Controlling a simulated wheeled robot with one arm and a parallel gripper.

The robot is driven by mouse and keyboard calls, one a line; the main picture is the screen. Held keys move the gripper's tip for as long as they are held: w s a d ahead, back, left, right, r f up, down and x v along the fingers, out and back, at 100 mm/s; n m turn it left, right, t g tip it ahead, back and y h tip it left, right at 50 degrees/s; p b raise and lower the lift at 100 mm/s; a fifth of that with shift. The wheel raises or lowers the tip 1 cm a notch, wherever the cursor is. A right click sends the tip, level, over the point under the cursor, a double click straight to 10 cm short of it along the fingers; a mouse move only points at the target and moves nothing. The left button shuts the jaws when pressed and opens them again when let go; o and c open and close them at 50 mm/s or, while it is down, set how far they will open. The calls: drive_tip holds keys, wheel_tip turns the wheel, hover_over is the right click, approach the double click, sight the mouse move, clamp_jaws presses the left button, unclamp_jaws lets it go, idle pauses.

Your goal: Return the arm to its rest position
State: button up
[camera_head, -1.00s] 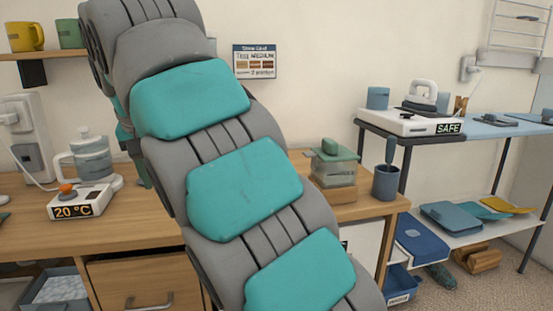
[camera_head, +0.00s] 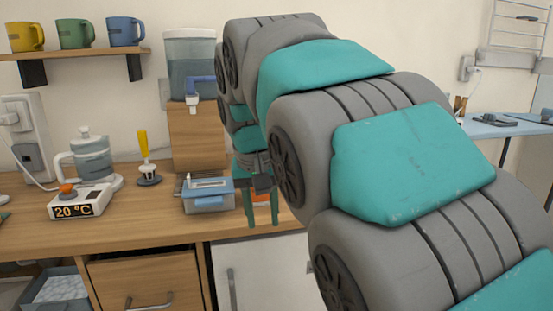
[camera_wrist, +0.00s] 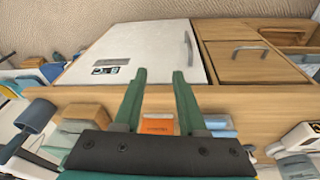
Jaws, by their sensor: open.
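My gripper (camera_head: 262,220) hangs in front of the desk edge in the head view, its two green fingers pointing down and apart. In the wrist view my gripper (camera_wrist: 159,77) is open, with no object held between its fingertips. An orange item (camera_wrist: 157,126) with dark lettering shows between the finger bases; whether it touches them I cannot tell. My arm is bent and fills the middle and right of the head view.
The wooden desk (camera_head: 120,222) holds a blue-lidded box (camera_head: 208,197) just left of my gripper, a kettle (camera_head: 92,158) and a 20 °C display base (camera_head: 80,203). A water dispenser (camera_head: 190,60) stands behind. Mugs sit on the wall shelf (camera_head: 100,54). A white cabinet door (camera_head: 265,270) is below.

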drive_tip(key=s+d+f+g, duration=0.2)
drive_tip(key=s+d+f, duration=0.75)
drive_tip(key=d, duration=0.25)
drive_tip(key=s+d+f+g, duration=0.1)
drive_tip(key=s+d+f, duration=0.1)
drive_tip(key=s+f, duration=0.4)
drive_tip(key=s+d+f+g, duration=0.1)
drive_tip(key=s+d+f, duration=0.2)
drive_tip(key=s, duration=1)
wheel_tip(320, 180, down, 4)
drive_tip(key=shift+d+r+m+y, duration=0.15)
drive_tip(key=shift+d+m+y, duration=0.15)
drive_tip(key=shift+m, duration=0.1)
drive_tip(key=shift+w, duration=0.1)
